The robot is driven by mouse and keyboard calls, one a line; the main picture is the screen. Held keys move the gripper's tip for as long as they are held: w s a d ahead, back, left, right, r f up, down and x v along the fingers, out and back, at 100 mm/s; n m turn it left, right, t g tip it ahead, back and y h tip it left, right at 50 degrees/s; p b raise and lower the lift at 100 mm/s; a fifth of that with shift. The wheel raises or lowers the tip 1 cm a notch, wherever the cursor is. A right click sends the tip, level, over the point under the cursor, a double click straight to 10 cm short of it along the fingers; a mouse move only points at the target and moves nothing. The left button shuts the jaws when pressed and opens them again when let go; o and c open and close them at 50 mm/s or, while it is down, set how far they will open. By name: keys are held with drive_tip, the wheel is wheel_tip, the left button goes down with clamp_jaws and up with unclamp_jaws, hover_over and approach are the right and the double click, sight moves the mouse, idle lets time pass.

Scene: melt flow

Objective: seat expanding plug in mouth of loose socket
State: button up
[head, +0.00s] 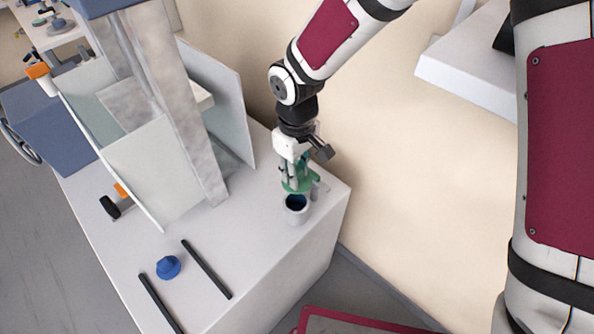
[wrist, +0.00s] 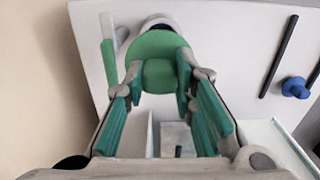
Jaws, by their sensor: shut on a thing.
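My gripper (head: 295,179) points down near the right end of the white table, its teal fingers shut on a bright green piece; it also shows in the wrist view (wrist: 158,92). The green piece (wrist: 160,57) has a broad rounded top; I take it to be the plug. A pale grey cup-like socket (head: 295,216) stands upright on the table just below it, with a dark blue round mouth. In the wrist view the socket is mostly hidden behind the green piece. I cannot tell whether the two touch.
A blue knob-like piece (head: 168,267) lies between two black bars (head: 206,269) on the table. A grey upright column and pale panels (head: 152,172) stand left of my gripper. The beige wall is close on the right.

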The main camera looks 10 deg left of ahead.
sight(296, 193)
drive_tip(key=shift+a+f+b, duration=0.1)
drive_tip(key=shift+f+b, duration=1.45)
drive_tip(key=shift+f, duration=1.35)
drive_tip(key=shift+f+b, duration=0.85)
drive_tip(key=shift+f, duration=0.55)
drive_tip(key=o, duration=1.1)
drive_tip(key=shift+o, duration=0.2)
wheel_tip(296, 193, up, 12)
drive_tip(key=shift+f, duration=0.1)
drive_tip(key=shift+o, duration=0.4)
drive_tip(key=o, duration=1)
drive_tip(key=shift+c, duration=0.2)
